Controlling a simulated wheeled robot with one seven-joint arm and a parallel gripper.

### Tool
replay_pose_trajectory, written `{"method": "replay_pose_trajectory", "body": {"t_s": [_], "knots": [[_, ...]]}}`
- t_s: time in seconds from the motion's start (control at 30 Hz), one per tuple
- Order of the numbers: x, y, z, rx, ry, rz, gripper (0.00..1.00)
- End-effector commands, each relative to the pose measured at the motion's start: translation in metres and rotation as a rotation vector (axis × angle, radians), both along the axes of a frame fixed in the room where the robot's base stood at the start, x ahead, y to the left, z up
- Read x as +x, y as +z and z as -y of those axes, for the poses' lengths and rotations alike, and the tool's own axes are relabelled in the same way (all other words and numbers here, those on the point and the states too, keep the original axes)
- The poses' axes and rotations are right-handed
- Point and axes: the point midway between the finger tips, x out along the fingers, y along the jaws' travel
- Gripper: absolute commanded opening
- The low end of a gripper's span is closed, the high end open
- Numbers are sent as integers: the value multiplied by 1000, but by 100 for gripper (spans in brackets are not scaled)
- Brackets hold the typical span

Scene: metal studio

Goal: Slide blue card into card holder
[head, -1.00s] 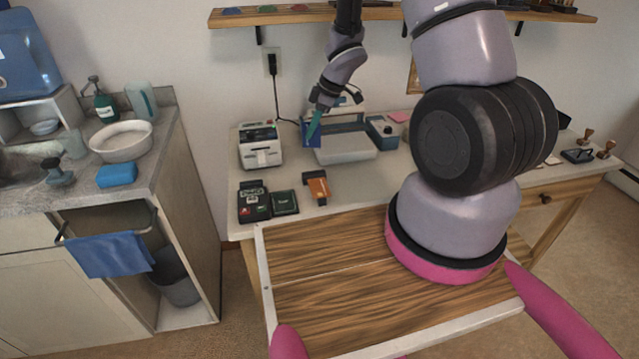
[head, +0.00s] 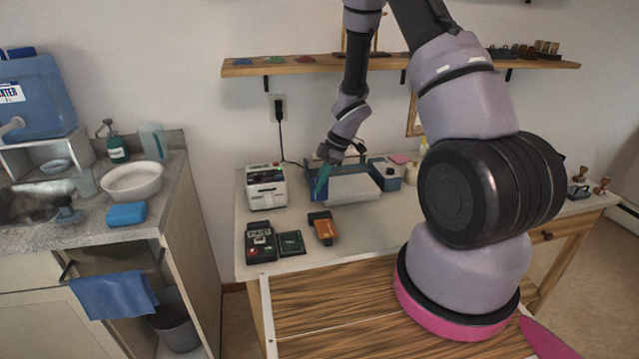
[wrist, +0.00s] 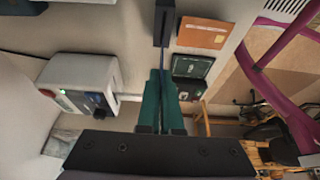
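My gripper (wrist: 162,78) is shut on the blue card (wrist: 163,55), which shows nearly edge-on as a thin blue strip between the teal fingertips in the wrist view. In the head view my gripper (head: 322,180) is over the back of the table, in front of a pale grey box; blue shows beside the fingers, partly hidden. A dark block (wrist: 165,22) lies beyond the fingertips in the wrist view. I cannot tell for sure which thing is the card holder.
A white machine (head: 265,187) stands left of my gripper. A black device (head: 260,243), a dark green square (head: 291,243) and an orange-brown item (head: 322,228) lie nearer the table's front. The pale grey box (head: 352,186) and a blue-grey box (head: 385,173) stand at the back.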

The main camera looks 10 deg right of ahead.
Motion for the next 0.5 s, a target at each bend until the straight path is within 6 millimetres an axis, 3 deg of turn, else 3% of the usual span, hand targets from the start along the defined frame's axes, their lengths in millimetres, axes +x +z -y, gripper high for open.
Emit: {"method": "replay_pose_trajectory", "body": {"t_s": [0.5], "knots": [[0,-40,0,0,-3,0,0]]}}
